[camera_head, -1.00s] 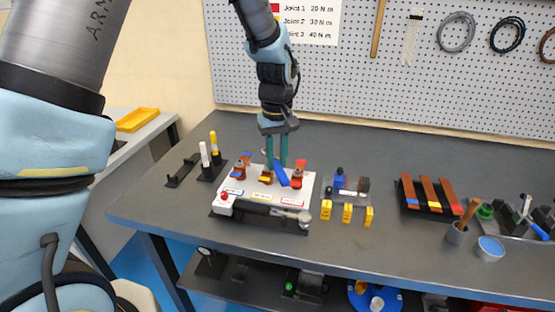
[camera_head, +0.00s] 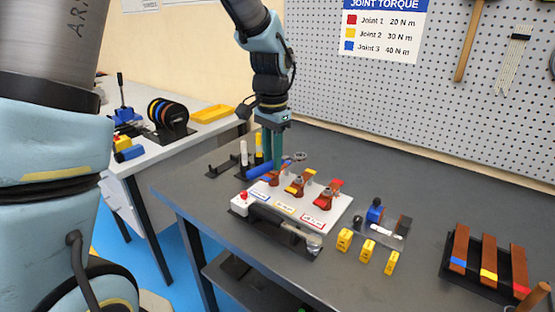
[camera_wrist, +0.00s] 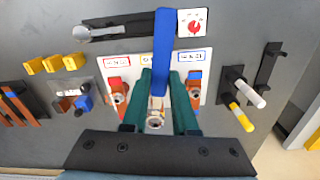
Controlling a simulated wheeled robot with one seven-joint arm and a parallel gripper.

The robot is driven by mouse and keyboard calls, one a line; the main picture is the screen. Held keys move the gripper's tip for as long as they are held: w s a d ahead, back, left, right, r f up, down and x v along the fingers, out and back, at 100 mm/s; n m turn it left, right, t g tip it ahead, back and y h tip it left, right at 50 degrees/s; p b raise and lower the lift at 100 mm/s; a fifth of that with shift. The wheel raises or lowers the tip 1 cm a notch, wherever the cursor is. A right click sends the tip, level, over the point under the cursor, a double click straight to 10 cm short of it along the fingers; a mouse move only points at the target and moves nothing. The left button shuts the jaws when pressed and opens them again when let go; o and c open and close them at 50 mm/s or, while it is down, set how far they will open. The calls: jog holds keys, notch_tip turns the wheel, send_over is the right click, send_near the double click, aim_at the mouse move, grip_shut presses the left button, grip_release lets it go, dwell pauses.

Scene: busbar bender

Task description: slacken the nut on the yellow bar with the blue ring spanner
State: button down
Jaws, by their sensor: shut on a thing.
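My gripper (camera_head: 272,165) is shut on the blue ring spanner (camera_head: 262,168), above the white panel (camera_head: 262,199). Its green fingers also show in the wrist view (camera_wrist: 172,112). There the spanner's blue handle (camera_wrist: 162,50) runs towards the panel's label side, and its metal ring (camera_wrist: 155,123) lies between the fingers, in line with the yellow bar's joint. In the head view the ring (camera_head: 299,157) shows behind the joints. The yellow bar (camera_head: 298,187) is the middle one, between the blue-marked and red-marked bars. Its nut is hidden or too small to make out; I cannot tell whether the ring touches it.
The red-marked bar (camera_head: 328,198) is right of the yellow one. White and yellow posts (camera_head: 257,150) stand behind left. Yellow blocks (camera_head: 367,249) and a bar rack (camera_head: 486,268) lie to the right.

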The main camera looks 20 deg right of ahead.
notch_tip(320, 180, down, 5)
jog(key=b, duration=0.3)
jog(key=shift+f+b, duration=0.15)
jog(key=shift+b, duration=0.25)
jog(key=p, duration=0.3)
jog(key=shift+r+p, duration=0.3)
jog(key=shift+p, duration=0.1)
jog(key=shift+f+p, duration=0.1)
jog(key=shift+p, duration=0.35)
jog(key=shift+f, duration=0.1)
jog(key=shift+f, duration=0.25)
jog(key=shift+f, duration=0.75)
